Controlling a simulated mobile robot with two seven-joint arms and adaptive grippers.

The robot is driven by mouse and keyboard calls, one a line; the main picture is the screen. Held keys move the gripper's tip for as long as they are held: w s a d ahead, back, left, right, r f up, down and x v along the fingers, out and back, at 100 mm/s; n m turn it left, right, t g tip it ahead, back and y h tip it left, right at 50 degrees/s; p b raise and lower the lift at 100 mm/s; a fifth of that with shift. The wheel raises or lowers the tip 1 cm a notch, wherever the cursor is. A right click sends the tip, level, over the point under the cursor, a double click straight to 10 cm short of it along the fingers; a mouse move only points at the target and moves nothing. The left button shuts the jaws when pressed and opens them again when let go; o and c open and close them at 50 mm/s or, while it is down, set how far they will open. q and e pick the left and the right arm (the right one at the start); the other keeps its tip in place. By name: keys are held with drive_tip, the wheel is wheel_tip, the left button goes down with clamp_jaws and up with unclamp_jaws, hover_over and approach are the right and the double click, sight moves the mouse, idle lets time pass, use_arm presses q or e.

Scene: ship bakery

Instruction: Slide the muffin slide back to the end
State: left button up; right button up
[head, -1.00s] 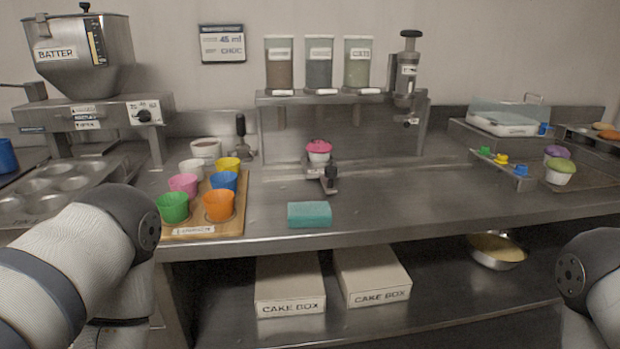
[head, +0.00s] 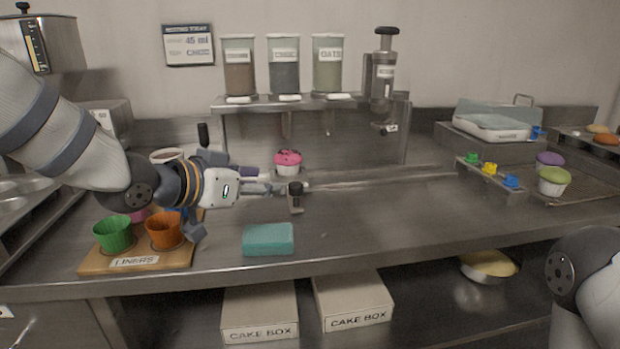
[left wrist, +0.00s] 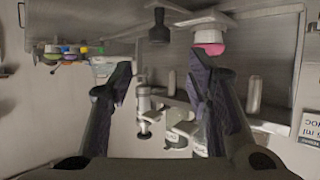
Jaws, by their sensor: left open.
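The muffin slide (head: 297,207) is a small metal carriage with an upright black knob (head: 296,188), below the left part of the dispenser shelf. A pink-topped muffin (head: 288,158) in a white cup sits on it. My left gripper (head: 276,183) is open and empty, pointing right, with its fingertips just left of the knob. In the left wrist view the picture is turned over; the knob (left wrist: 158,27) shows beyond the gap between the open fingers, and the muffin (left wrist: 210,42) shows past the right finger. Whether a finger touches the knob cannot be told. My right gripper is out of view.
The liner board (head: 140,262) with coloured cups lies under my left arm. A teal sponge (head: 268,239) lies in front of the slide. A rail (head: 370,182) runs right, toward the tray with coloured knobs (head: 490,169) and finished muffins. The counter front right is clear.

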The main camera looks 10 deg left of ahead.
sight(293, 185)
use_arm(q)
drive_tip(key=x, duration=0.7)
drive_tip(key=f+b+x, duration=0.1)
drive_tip(key=x, duration=0.2)
drive_tip(key=shift+w+d, duration=0.15)
drive_tip(key=shift+w, duration=0.1)
drive_tip(key=shift+w+r, duration=0.1)
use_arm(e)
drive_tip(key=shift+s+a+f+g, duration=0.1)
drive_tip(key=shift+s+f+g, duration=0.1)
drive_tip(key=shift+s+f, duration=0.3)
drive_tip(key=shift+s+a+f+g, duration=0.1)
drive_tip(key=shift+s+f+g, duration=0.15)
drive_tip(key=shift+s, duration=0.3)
use_arm(q)
clamp_jaws()
